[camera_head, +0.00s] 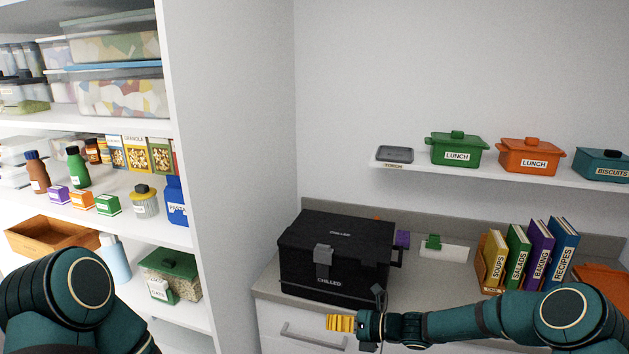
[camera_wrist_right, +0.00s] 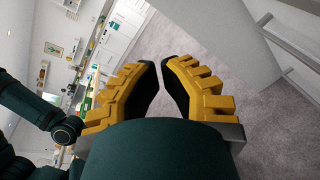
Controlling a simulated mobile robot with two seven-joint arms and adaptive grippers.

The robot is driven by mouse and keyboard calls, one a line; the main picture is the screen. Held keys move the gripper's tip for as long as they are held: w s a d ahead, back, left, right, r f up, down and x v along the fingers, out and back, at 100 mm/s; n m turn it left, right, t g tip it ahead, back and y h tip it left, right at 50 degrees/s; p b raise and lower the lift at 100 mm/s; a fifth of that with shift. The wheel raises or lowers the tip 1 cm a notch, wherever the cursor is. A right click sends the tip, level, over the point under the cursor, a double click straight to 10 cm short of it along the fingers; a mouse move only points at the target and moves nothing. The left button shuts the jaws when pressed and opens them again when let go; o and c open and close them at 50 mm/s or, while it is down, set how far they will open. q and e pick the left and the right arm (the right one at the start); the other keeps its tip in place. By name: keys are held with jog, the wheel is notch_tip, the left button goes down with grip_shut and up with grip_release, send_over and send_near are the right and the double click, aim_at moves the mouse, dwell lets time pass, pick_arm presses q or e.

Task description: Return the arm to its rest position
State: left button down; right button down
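My right arm (camera_head: 455,318) reaches in from the right, low in the head view, bent at the elbow. Its gripper (camera_head: 341,323) points left, in front of the counter's drawer front and below the black cooler box. In the right wrist view the yellow ridged fingers of the right gripper (camera_wrist_right: 160,67) tilt toward each other. A narrow gap shows between their black pads, with carpet behind it and nothing held. My left arm (camera_head: 75,300) shows only as a teal joint at the lower left. The left gripper is out of view.
The black cooler box (camera_head: 335,253) stands on the counter just behind my right gripper. Books (camera_head: 530,253) stand on the counter above my right forearm. A stocked shelf unit (camera_head: 185,235) is at left. A wall shelf (camera_head: 500,177) holds several lidded containers.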

jog(key=s+d+f+n+g+h+b, duration=0.1)
jog(key=s+f+n+h, duration=0.4)
jog(key=s+f+n, duration=0.6)
jog(key=s+d+f+n+g+h+b, duration=0.2)
jog(key=s+f+n+h+b, duration=0.3)
jog(key=s+f+n, duration=0.7)
jog(key=s+d+n+b, duration=0.1)
jog(key=s+n, duration=0.3)
jog(key=n, duration=0.2)
jog(key=shift+d+g+h, duration=0.25)
jog(key=shift+g+h, duration=0.05)
